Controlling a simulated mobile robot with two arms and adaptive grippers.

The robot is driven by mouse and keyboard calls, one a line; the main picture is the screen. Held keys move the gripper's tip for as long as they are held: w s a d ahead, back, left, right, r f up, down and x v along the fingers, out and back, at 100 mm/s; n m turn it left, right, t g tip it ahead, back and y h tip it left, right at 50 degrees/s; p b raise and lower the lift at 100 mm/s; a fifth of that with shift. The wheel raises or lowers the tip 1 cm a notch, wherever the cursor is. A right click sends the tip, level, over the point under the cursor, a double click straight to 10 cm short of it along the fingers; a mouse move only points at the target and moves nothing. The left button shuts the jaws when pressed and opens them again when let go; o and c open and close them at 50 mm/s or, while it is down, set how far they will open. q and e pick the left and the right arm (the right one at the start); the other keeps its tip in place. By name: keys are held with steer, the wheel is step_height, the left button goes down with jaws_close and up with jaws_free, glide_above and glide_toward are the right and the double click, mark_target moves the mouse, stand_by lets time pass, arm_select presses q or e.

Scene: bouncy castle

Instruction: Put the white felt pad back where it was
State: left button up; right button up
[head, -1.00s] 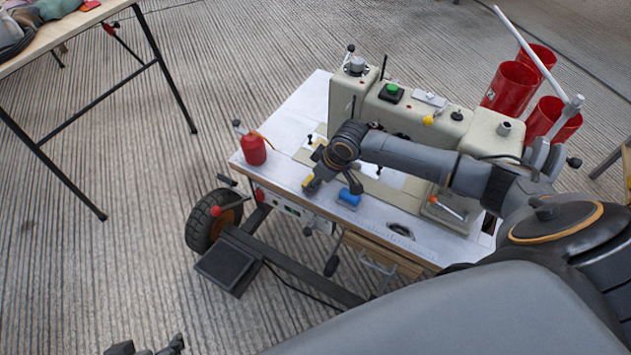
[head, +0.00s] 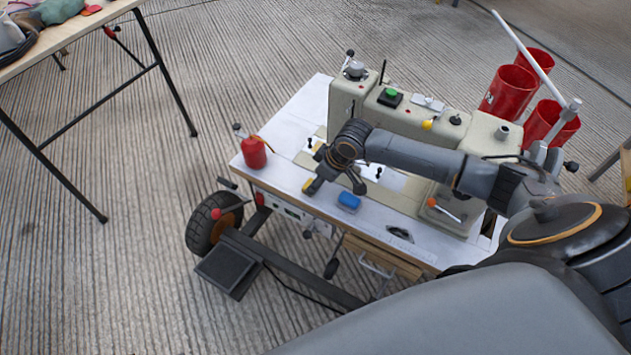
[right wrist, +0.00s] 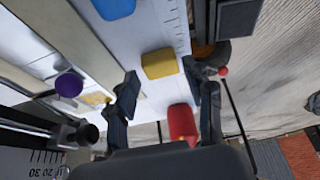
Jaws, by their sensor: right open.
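My right gripper (head: 335,187) is open over the front part of the white sewing-machine table (head: 300,105). In the right wrist view its fingers (right wrist: 167,78) are apart with nothing gripped between them. A yellow block (right wrist: 160,63) shows near the fingertips; in the head view it is partly visible by the gripper (head: 307,186). I cannot pick out the white felt pad for certain against the white tabletop. White plates with black knobs (head: 372,171) lie by the machine, partly hidden by my arm. My left gripper is out of view.
The beige sewing machine (head: 428,113) stands along the back of the table. A blue block (head: 348,201) lies at the front, and a red bottle (head: 254,153) stands at the left corner. Red bins (head: 507,88) are behind. Another table (head: 60,50) stands far left.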

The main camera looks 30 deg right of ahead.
steer(key=shift+a+p+v, duration=0.2)
steer(key=shift+p+v, duration=1.2)
steer(key=shift+v, duration=3.45)
steer(key=s+a+f+y, duration=0.1)
steer(key=s+a+f, duration=0.4)
steer(key=s+a, duration=0.55)
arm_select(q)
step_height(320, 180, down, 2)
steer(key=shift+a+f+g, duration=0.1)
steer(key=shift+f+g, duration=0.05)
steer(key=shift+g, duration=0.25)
arm_select(e)
steer(key=s+d+f+m+h, duration=0.2)
steer(key=s+m+h, duration=0.1)
steer(key=s, duration=0.7)
steer(key=shift+s+m+g, duration=0.3)
steer(key=shift+s+m, duration=0.1)
steer(key=shift+m, duration=0.2)
